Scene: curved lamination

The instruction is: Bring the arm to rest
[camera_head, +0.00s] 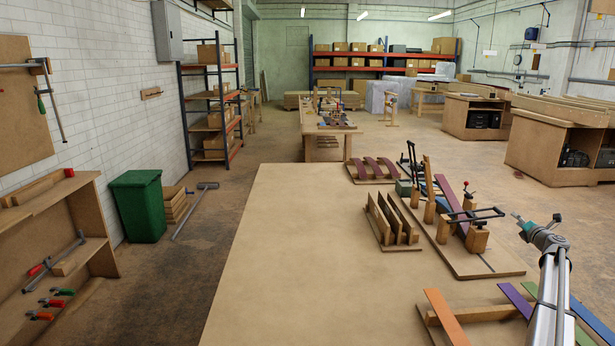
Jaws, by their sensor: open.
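My arm reaches up from the bottom right of the head view as pale silver links with grey and teal joints. My gripper (521,227) is at its far end, pointing left, small in the picture. It is open and looks empty. It appears in front of the floor, to the right of the fixture board (490,265) on the workbench (300,260). I see no contact with anything, but its exact height and distance are hard to tell.
The fixture board carries wooden posts, clamps and a purple strip. A slotted wooden rack (392,222) stands left of it. Orange (444,318), purple and green strips lie near my arm links. The bench's left side is bare. Open floor (540,200) lies beyond its right edge.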

